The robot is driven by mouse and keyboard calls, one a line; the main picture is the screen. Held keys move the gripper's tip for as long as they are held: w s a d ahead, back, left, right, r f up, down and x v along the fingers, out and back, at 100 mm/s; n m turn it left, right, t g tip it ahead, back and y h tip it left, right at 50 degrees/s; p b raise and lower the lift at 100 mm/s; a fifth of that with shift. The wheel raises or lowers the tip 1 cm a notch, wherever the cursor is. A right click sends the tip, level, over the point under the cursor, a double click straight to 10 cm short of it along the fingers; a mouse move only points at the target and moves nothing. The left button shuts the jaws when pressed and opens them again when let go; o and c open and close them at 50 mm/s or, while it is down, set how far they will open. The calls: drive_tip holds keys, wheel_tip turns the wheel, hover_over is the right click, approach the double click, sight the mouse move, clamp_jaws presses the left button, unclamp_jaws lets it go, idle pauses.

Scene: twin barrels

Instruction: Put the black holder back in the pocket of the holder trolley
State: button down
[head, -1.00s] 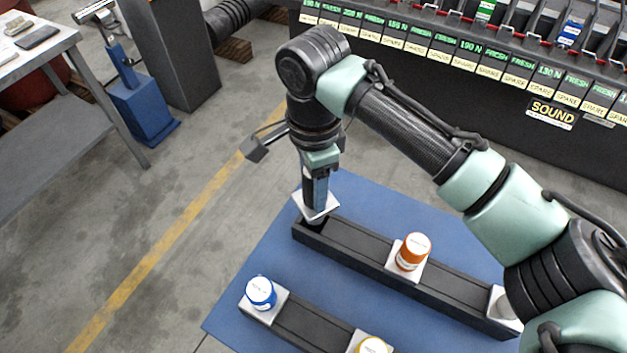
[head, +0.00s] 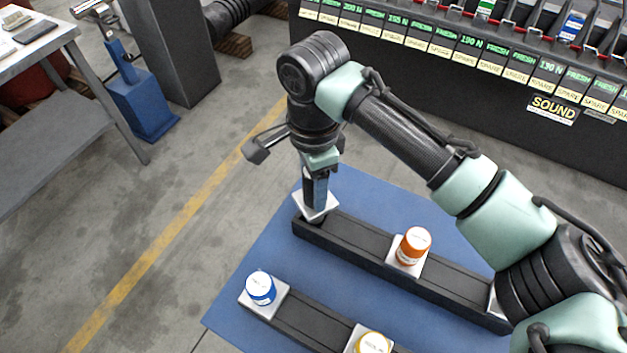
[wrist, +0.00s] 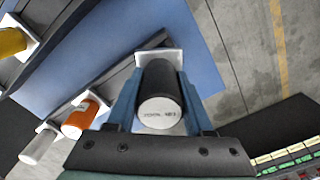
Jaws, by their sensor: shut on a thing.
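The black holder (wrist: 160,82) is a dark cylinder with a white printed top; in the wrist view it sits between the two blue fingers of my gripper (wrist: 160,104). In the head view my gripper (head: 316,192) points straight down, shut on the holder, which is mostly hidden there by the fingers. A white square plate (head: 318,208) surrounds the holder's foot at the far left end of the rear dark rail of the holder trolley (head: 345,238). The holder looks upright; whether it is fully seated in the pocket cannot be told.
An orange holder (head: 414,246) stands mid-rail. A blue holder (head: 261,288) and a yellow holder (head: 373,343) stand on the front rail. A white holder (wrist: 38,148) shows in the wrist view. A rack (head: 480,90) lies behind and a grey table (head: 60,130) at left.

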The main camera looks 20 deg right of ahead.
drive_tip(key=shift+f+b, duration=0.5)
drive_tip(key=shift+f, duration=1.65)
drive_tip(key=shift+c, duration=1)
unclamp_jaws()
wheel_tip(320, 180, up, 13)
drive_tip(key=shift+p, duration=0.85)
